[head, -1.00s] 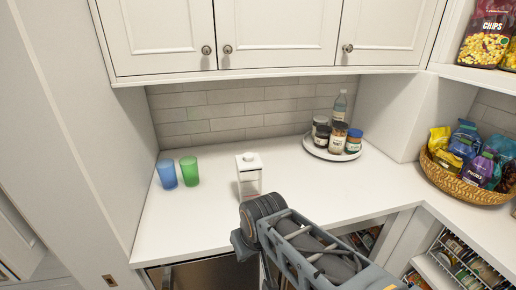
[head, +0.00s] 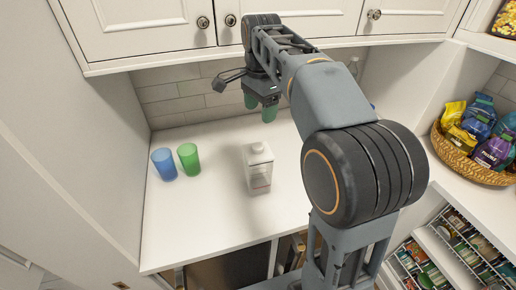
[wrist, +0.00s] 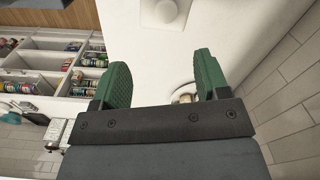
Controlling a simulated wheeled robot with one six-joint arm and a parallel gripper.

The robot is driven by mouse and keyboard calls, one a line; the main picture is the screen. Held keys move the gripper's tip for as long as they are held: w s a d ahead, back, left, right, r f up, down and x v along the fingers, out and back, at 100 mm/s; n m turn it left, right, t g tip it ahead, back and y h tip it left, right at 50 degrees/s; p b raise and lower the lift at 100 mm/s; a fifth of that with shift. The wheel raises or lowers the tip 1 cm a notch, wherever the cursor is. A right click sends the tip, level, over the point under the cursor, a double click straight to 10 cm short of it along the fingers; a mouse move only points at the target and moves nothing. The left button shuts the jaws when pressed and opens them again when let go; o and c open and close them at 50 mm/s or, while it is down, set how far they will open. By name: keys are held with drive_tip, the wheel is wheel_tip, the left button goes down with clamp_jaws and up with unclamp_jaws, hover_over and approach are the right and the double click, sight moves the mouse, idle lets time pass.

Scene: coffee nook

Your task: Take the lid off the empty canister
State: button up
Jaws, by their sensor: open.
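The canister (head: 259,178) stands upright on the white counter. It is a squarish, pale, partly clear container with a white lid (head: 257,154) on top. In the wrist view the square lid with its round knob (wrist: 166,11) shows from above at the top edge, beyond the fingertips. My gripper (head: 260,106) is open and empty, with green finger pads. It hangs in the air above the counter, higher than the canister and apart from it. The open fingers (wrist: 161,72) also show in the wrist view.
A blue cup (head: 164,164) and a green cup (head: 188,159) stand left of the canister. A basket (head: 470,167) of bags sits at the right. Upper cabinets (head: 140,30) hang over the counter. My arm hides the back right. The counter left of the canister's front is clear.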

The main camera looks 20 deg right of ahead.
hover_over(259, 146)
drive_tip(key=shift+m, duration=0.4)
drive_tip(key=f, duration=0.7)
drive_tip(key=shift+s+f, duration=0.2)
drive_tip(key=shift+f, duration=0.15)
drive_tip(key=shift+w+f+p, duration=0.15)
drive_tip(key=shift+f+p, duration=0.05)
drive_tip(key=shift+f, duration=1.15)
drive_tip(key=shift+w+f+p, duration=0.15)
drive_tip(key=shift+f, duration=1.15)
drive_tip(key=shift+c, duration=0.4)
drive_tip(key=c, duration=0.9)
drive_tip(key=shift+r, duration=0.15)
